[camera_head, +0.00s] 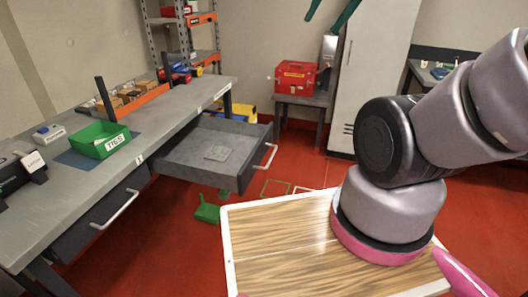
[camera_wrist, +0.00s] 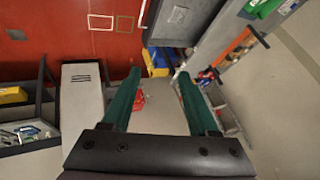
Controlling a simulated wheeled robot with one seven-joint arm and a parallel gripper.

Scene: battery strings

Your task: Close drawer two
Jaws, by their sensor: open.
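An open grey drawer (camera_head: 185,155) juts out from under the workbench in the head view, with a metal bar handle (camera_head: 266,157) on its front. A flat grey piece (camera_head: 216,153) lies inside it. No drawer number is readable. The drawer also shows at the top of the wrist view (camera_wrist: 180,22). A second drawer (camera_head: 100,213), to the left, is shut. My gripper (camera_head: 321,26) has green fingers that show at the top of the head view, beyond the drawer and apart from it. In the wrist view my gripper (camera_wrist: 160,74) is open, with nothing between its fingers.
The workbench (camera_head: 190,108) holds a green bin (camera_head: 99,139) labelled TIES. A red toolbox (camera_head: 295,77) and a tall cabinet (camera_head: 372,70) stand behind. Red floor is open in front of the drawer.

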